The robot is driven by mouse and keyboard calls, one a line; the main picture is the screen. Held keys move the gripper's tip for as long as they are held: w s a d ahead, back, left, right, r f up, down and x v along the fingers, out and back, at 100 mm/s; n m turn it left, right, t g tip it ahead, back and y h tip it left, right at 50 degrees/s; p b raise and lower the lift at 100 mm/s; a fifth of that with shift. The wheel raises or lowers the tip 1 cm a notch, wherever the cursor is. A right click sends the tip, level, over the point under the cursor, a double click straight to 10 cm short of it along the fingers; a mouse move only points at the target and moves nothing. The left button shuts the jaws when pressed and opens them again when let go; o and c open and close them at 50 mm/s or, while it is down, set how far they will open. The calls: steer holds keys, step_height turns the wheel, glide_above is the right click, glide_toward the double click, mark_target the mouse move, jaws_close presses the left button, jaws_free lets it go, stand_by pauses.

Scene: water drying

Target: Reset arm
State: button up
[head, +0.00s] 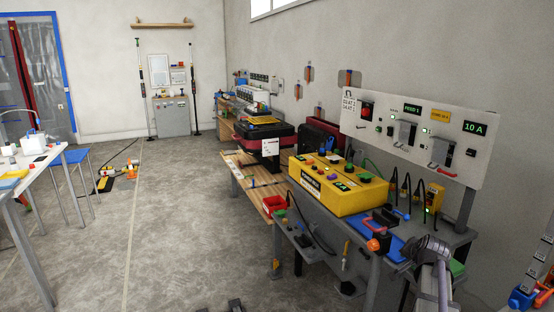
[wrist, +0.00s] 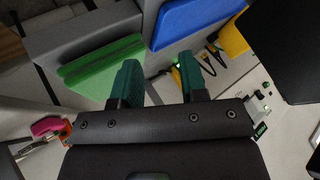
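My gripper (wrist: 160,76) shows in the wrist view as two dark green fingers on a wide black body. The fingers stand apart with an empty gap, so it is open and holds nothing. Past the fingers are a green block (wrist: 102,66) at left, a blue surface (wrist: 193,22) above and a yellow object (wrist: 236,32) at upper right. In the head view my grey arm (head: 433,255) shows at lower right, by the near end of the bench. The gripper's fingers cannot be made out there.
A yellow control box (head: 338,196) with coloured buttons stands on the bench beneath a wall-side panel (head: 416,132) with switches. A blue mat (head: 388,247) and a red bin (head: 274,204) lie nearby. A white table (head: 38,165) stands at left. The floor (head: 175,215) between is mostly clear.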

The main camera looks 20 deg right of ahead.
steer(key=s+a+f+n+g+y, duration=0.1)
steer(key=s+a+f+n+g, duration=0.2)
steer(key=a, duration=1.1)
steer(key=s+a+n+g+y, duration=0.2)
steer(key=s+a+n, duration=0.35)
steer(key=a, duration=0.85)
steer(key=s+a+f+n+g+y, duration=0.1)
steer(key=s+a+f+n+g, duration=0.2)
steer(key=a, duration=1.1)
step_height(320, 180, up, 29)
steer(key=a+n+p, duration=0.1)
steer(key=p, duration=2.7)
steer(key=shift+w+r+n, duration=0.15)
steer(key=shift+r+n, duration=0.05)
steer(key=shift+n, duration=0.15)
step_height(320, 180, down, 6)
steer(key=b, duration=0.5)
steer(key=shift+r, duration=0.1)
